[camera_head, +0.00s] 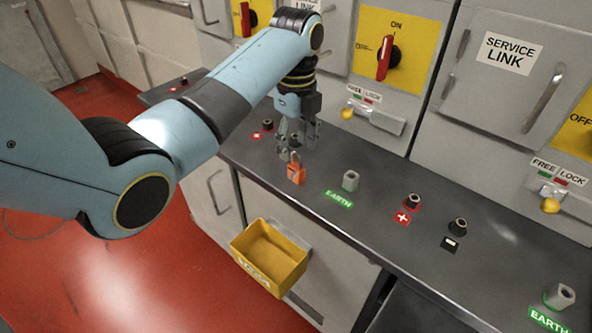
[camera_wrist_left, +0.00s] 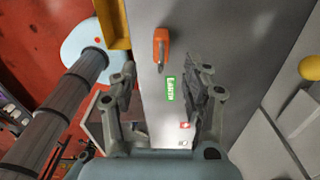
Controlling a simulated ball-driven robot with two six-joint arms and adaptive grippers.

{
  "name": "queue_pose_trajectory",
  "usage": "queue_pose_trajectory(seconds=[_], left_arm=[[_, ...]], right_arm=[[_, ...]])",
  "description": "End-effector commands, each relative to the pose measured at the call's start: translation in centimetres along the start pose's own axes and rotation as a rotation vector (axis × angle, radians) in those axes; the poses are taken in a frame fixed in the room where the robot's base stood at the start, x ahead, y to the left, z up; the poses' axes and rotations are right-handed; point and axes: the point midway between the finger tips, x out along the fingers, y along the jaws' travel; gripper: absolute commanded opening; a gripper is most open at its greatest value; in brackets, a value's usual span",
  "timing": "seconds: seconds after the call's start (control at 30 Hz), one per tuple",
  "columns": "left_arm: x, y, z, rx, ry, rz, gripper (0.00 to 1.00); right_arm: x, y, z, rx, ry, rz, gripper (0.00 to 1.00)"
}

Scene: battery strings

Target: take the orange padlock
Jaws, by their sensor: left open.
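The orange padlock (camera_head: 296,175) lies on the dark grey bench top, near its front edge, with its metal shackle partly visible. In the left wrist view, the padlock (camera_wrist_left: 161,36) shows at upper centre, beyond the fingertips and between their lines. My left gripper (camera_head: 297,140) points down over the bench, just behind the padlock in the head view. In the left wrist view, the left gripper (camera_wrist_left: 162,76) has its fingers wide apart with nothing between them. Whether a finger touches the padlock in the head view is hard to tell. My right gripper is in neither view.
The bench top (camera_head: 385,233) carries an earth post (camera_head: 350,181), a red-marked terminal (camera_head: 413,202) and a black-marked terminal (camera_head: 458,227). A yellow bin (camera_head: 296,284) hangs on the front below. Grey cabinets with a red switch (camera_head: 387,58) stand behind.

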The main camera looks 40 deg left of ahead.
Motion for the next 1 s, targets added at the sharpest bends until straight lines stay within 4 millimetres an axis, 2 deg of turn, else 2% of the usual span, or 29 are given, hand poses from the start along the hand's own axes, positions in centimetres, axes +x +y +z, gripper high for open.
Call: queue_pose_trajectory(seconds=[0.1, 0.27, 0.5, 0.6, 0.8, 1.0], left_arm=[[1.5, 0.0, 0.0, -0.001, 0.0, 0.0, 0.48], [2.8, 0.0, 0.0, -0.002, -0.001, 0.001, 0.48], [6.4, 0.0, 0.1, -0.003, -0.001, 0.0, 0.48], [7.1, 0.0, 0.1, -0.003, -0.001, -0.002, 0.48], [7.2, -0.1, 0.1, -0.003, -0.002, -0.003, 0.48], [7.1, -0.1, 0.1, -0.003, -0.002, -0.003, 0.23]], right_arm=[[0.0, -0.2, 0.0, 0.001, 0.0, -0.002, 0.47], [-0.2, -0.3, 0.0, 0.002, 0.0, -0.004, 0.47], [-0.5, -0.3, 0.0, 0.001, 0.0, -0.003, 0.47], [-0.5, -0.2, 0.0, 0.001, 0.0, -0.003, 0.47], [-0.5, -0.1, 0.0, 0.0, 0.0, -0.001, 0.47], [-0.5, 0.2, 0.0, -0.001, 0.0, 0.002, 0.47]])
